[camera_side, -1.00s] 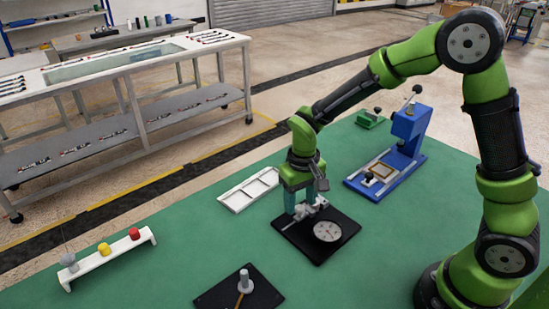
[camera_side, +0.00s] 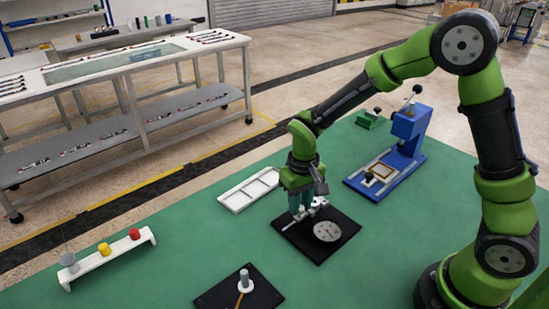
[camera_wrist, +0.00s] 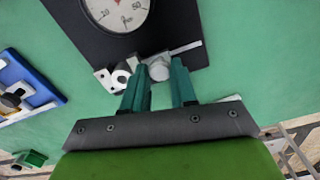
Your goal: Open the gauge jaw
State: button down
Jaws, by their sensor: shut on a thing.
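The gauge is a black base plate (camera_side: 340,222) with a round white dial (camera_side: 327,231) and silver jaw parts at its far left edge. In the wrist view the dial (camera_wrist: 116,10) is at the top, and a silver block with a round hole (camera_wrist: 120,76) sits left of my fingers. My gripper (camera_side: 300,212) is low over the jaw end. Its two teal fingers are on either side of the silver jaw knob (camera_wrist: 159,70) and are shut on it. A thin silver rod (camera_side: 290,224) sticks out to the left. The jaw gap itself is hard to make out.
A white tray (camera_side: 233,203) lies behind the gauge. A blue press (camera_side: 408,140) stands at the back right. A white rack (camera_side: 110,257) with coloured knobs is at the left, and a black plate with a post (camera_side: 244,285) is in front. Green mat is clear between them.

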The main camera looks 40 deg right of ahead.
jog(key=shift+a, duration=1.25)
jog(key=c, duration=0.9)
grip_release()
jog(key=shift+d, duration=0.1)
notch_tip(320, 180, up, 17)
jog(key=s+d+r+t, duration=0.1)
jog(key=s+d+t, duration=0.1)
jog(key=s, duration=0.2)
jog(key=s+d+r+m+t+y, duration=0.1)
jog(key=s+d+t, duration=0.1)
jog(key=s, duration=0.3)
jog(key=s+d+r+t+y, duration=0.1)
jog(key=s+d+t, duration=0.1)
jog(key=s, duration=0.3)
jog(key=shift+s+r+m+t, duration=0.2)
jog(key=shift+m+t, duration=0.2)
jog(key=shift+t, duration=0.2)
